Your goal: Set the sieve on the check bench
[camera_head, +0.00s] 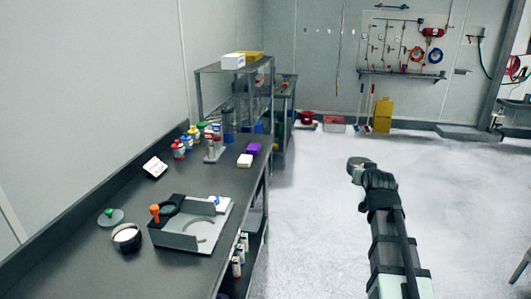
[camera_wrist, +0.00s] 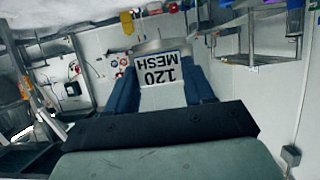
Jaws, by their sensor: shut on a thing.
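My gripper (camera_head: 368,174) is shut on a small round metal sieve (camera_head: 357,162), held out over open floor to the right of the dark bench (camera_head: 205,158) in the head view. In the wrist view, my gripper's blue fingers (camera_wrist: 161,90) flank a white label reading "120 MESH", upside down, on the sieve (camera_wrist: 150,47). Only the sieve's near rim shows there. I cannot tell whether the dark bench is the check bench; no sign on it is readable.
A metal rack (camera_head: 235,90) stands behind. The floor between bench and arm is clear.

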